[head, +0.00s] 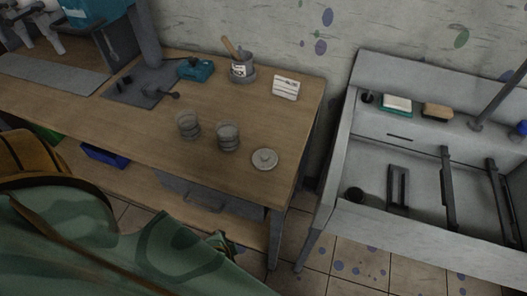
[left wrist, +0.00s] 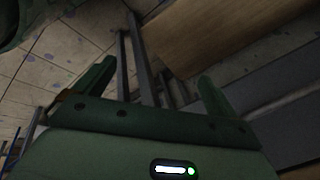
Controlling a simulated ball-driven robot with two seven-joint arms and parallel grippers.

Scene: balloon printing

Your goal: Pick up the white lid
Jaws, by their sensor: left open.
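The white lid (head: 264,159) is a small round disc with a knob in its middle. It lies flat near the front right corner of the wooden table (head: 145,133) in the head view. My left gripper (left wrist: 153,85) shows in the left wrist view with its two green fingers spread wide and nothing between them. It faces the floor and a board edge, and the lid is not in that view. A green arm of mine fills the lower left of the head view, in front of the table's lower part. My right gripper is not in view.
Two glass jars (head: 188,125) (head: 228,136) stand just left of the lid. A pot with brushes (head: 242,69) and a white card (head: 285,88) are further back. A grey sink bench (head: 430,204) stands to the right, across a gap. The tabletop behind the lid is clear.

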